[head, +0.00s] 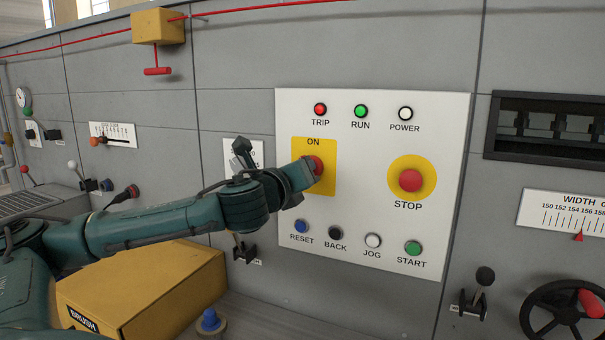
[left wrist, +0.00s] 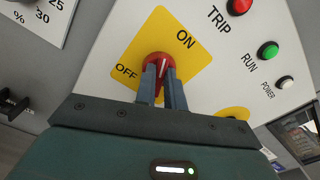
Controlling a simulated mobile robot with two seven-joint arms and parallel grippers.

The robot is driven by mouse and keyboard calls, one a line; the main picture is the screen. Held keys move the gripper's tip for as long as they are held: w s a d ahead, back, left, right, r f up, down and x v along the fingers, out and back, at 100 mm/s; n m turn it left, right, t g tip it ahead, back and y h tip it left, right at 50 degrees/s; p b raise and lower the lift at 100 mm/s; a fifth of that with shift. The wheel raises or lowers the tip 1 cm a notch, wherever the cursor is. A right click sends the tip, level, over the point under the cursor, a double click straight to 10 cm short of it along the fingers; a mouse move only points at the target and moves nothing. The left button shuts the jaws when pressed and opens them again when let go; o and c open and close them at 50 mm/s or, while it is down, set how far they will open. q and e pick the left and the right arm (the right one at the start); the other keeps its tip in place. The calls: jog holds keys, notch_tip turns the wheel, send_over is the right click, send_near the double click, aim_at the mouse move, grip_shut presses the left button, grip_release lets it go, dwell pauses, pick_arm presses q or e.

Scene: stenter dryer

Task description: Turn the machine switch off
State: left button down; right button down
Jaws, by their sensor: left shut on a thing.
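The machine switch is a red rotary knob (head: 318,164) on a yellow plate (head: 327,184) on the white control panel. In the left wrist view the knob (left wrist: 156,61) has a white pointer mark, and the plate (left wrist: 160,22) reads ON and OFF. The mark points up in that view, nearer to ON than to OFF. My left gripper (left wrist: 162,70) is shut on the knob, one finger on each side. In the head view the left gripper (head: 311,170) covers part of the knob and the OFF label. My right gripper is not in view.
A red STOP button (head: 410,181) sits right of the switch. RESET (head: 301,226), BACK (head: 335,233), JOG (head: 373,241) and START (head: 413,248) buttons lie below. A yellow box (head: 150,285) stands under my left arm. A handwheel (head: 560,312) is at the lower right.

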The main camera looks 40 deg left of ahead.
pick_arm(q)
jog(key=shift+a+f+n+b, duration=0.15)
jog(key=shift+n+b, duration=1.05)
jog(key=shift+n, duration=1.9)
jog(key=shift+f+n+b, duration=0.15)
jog(key=shift+n+b, duration=1.05)
jog(key=shift+n, duration=1.9)
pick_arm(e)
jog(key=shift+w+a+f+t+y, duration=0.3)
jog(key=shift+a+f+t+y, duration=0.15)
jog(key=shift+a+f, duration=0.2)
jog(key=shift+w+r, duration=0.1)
pick_arm(q)
jog(key=c, duration=1.5)
grip_release()
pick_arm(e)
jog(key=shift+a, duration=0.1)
pick_arm(q)
jog(key=shift+s, duration=0.1)
